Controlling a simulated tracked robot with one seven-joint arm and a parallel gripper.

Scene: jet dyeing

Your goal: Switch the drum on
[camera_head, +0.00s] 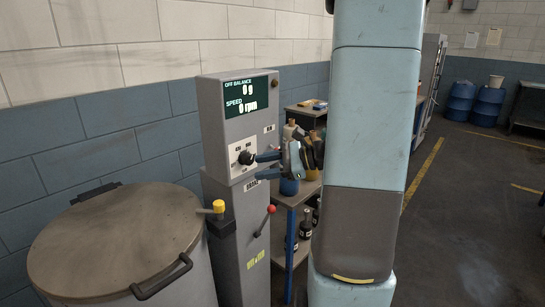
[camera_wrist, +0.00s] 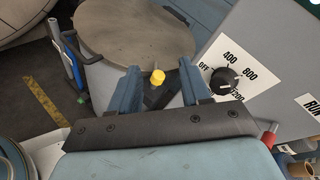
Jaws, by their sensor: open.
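The drum (camera_head: 120,245) stands at the lower left under a closed brown lid with a dark handle; it also shows in the wrist view (camera_wrist: 110,87). The grey control column (camera_head: 233,125) beside it has a display (camera_head: 246,97) reading speed 0 rpm. Below the display is a black speed knob (camera_head: 245,157) on a white dial. In the wrist view this knob (camera_wrist: 222,80) sits among the marks OFF, 400, 800 and 1200; its exact setting is unclear. My gripper (camera_head: 256,167) is open and empty close to the dial. In the wrist view the knob lies right of my fingers (camera_wrist: 160,88).
A yellow-topped lever (camera_head: 218,207) sits between drum and column; it appears between my fingers in the wrist view (camera_wrist: 157,77). A red-balled lever (camera_head: 271,209) is on the column's side. A shelf with bottles (camera_head: 303,222) stands behind. Open floor (camera_head: 465,215) lies to the right.

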